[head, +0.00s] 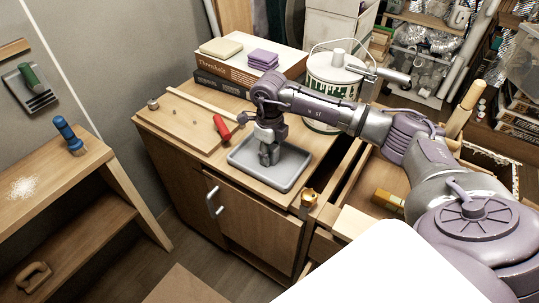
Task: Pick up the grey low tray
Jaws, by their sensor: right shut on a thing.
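The grey low tray (289,176) lies at the front right of the wooden cabinet top. It is shallow, with a raised rim, and looks about level. My right gripper (268,158) reaches down from above, its fingertips at the tray and covering part of its inside. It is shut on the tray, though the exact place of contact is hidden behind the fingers. I cannot tell any clear gap between the tray and the cabinet top. My left gripper is not in view.
A red-handled tool (222,127) lies left of the tray on the cabinet top (190,140). A white paint bucket (333,92) stands behind, beside stacked boxes (245,62) with sponges. A brass-coloured item (308,197) is near the right front edge.

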